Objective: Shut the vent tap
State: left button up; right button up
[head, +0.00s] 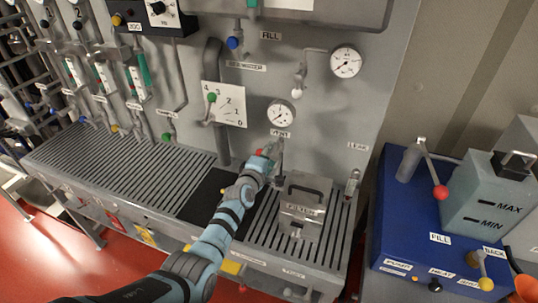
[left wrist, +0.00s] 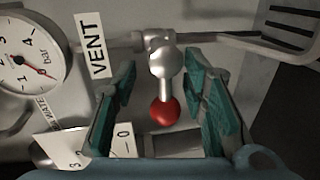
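The vent tap (left wrist: 163,60) is a metal valve with a short lever ending in a red ball knob (left wrist: 165,111), beside the VENT label (left wrist: 96,46). In the left wrist view the knob sits between the two teal fingers of my left gripper (left wrist: 160,92), with a gap on each side. The fingers are open. In the head view my left gripper (head: 267,157) is at the panel just below the VENT label (head: 281,133), and it mostly hides the tap. My right gripper is not in view.
A pressure gauge (head: 281,113) is above the tap. A lidded metal box (head: 305,208) stands on the slotted bench close to the right of my arm. A green-knobbed lever (head: 211,98) on a numbered plate is to the left. A blue unit (head: 400,222) is further right.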

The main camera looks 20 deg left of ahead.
pick_arm(q)
jog(key=s+r, duration=0.2)
jog(key=s, duration=0.9)
jog(key=shift+s+a, duration=0.4)
jog(key=shift+r, duration=0.1)
